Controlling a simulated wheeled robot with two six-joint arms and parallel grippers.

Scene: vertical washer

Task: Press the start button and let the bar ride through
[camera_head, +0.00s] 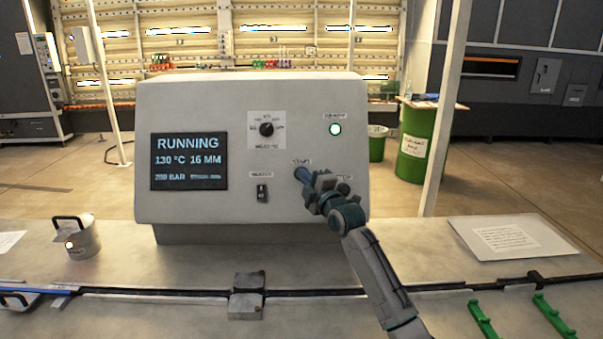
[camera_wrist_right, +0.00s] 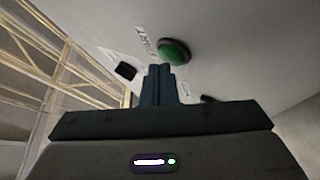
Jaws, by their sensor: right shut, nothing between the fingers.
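The control panel (camera_head: 218,105) stands on the bench, and its screen (camera_head: 188,161) reads RUNNING, 130 °C, 16 MM. A green lamp (camera_head: 335,129) glows at its upper right. My right gripper (camera_head: 302,174) is shut and empty, its fingertips at the panel by the start label. In the right wrist view the green start button (camera_wrist_right: 174,53) is just beyond the closed fingertips (camera_wrist_right: 158,70); contact is unclear. The gripper hides the button in the head view. A long dark bar (camera_head: 150,292) lies along the bench, with a blue stretch at its left end. My left gripper is not in view.
A grey block (camera_head: 247,295) sits on the bar's line. A white pot (camera_head: 82,240) stands at left, a paper sheet on a plate (camera_head: 505,238) lies at right. Green rests (camera_head: 482,319) are at front right. A dark switch (camera_head: 262,193) is left of the gripper.

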